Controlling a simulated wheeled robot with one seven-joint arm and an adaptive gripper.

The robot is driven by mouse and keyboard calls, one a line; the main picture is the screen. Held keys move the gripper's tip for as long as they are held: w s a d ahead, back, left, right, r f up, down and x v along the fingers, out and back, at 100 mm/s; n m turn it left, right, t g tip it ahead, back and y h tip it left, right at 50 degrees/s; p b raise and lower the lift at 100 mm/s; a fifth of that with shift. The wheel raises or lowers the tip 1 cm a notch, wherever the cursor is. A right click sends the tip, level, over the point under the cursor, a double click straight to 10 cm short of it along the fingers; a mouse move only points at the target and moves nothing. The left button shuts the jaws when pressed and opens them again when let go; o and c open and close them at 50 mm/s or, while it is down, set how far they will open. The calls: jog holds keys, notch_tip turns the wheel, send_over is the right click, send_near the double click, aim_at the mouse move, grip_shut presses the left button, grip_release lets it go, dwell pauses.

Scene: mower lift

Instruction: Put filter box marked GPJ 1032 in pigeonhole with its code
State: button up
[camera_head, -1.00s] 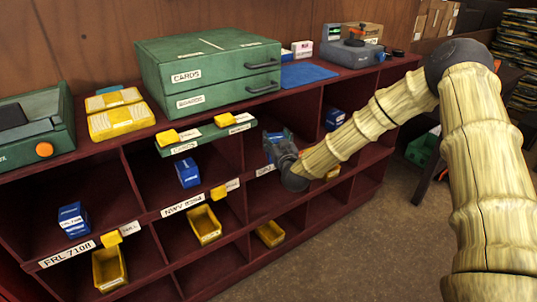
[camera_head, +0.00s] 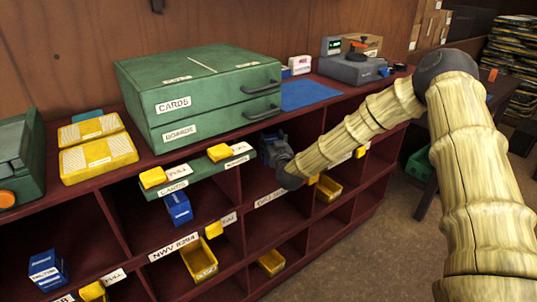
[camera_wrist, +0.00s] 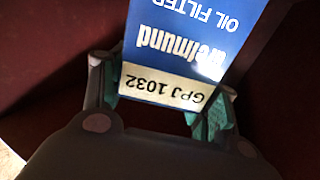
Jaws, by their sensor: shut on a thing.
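The blue and cream filter box (camera_wrist: 185,55) fills the middle of the wrist view; its label reads GPJ 1032, upside down. My gripper (camera_wrist: 160,98) is shut on it, with a teal pad at each side. In the head view my gripper (camera_head: 268,145) is at the front of an upper pigeonhole, right of the green CARDS cabinet's front corner. The box is largely hidden there by my gripper. A white label (camera_head: 270,198) is on the ledge below my gripper; its code is too small to read surely.
The dark red rack holds blue boxes (camera_head: 178,208) (camera_head: 47,270) and yellow bins (camera_head: 199,258) (camera_head: 271,262). A green CARDS cabinet (camera_head: 205,105) stands on top. A green ledge (camera_head: 195,180) with yellow blocks is left of my gripper. Dark red walls surround the box in the wrist view.

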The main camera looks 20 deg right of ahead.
jog(key=f, duration=0.1)
jog(key=w+f, duration=0.1)
jog(key=f, duration=0.1)
jog(key=shift+w+a, duration=0.15)
jog(key=shift+w, duration=0.1)
jog(key=shift+s, duration=0.4)
jog(key=f+p, duration=0.1)
jog(key=f, duration=0.2)
jog(key=shift+w+f, duration=0.15)
jog(key=shift+w, duration=0.05)
jog(key=shift+s+f, duration=0.1)
jog(key=shift+f+b, duration=0.55)
jog(key=shift+f, duration=0.1)
jog(key=o, duration=1.3)
jog(key=shift+o, duration=0.2)
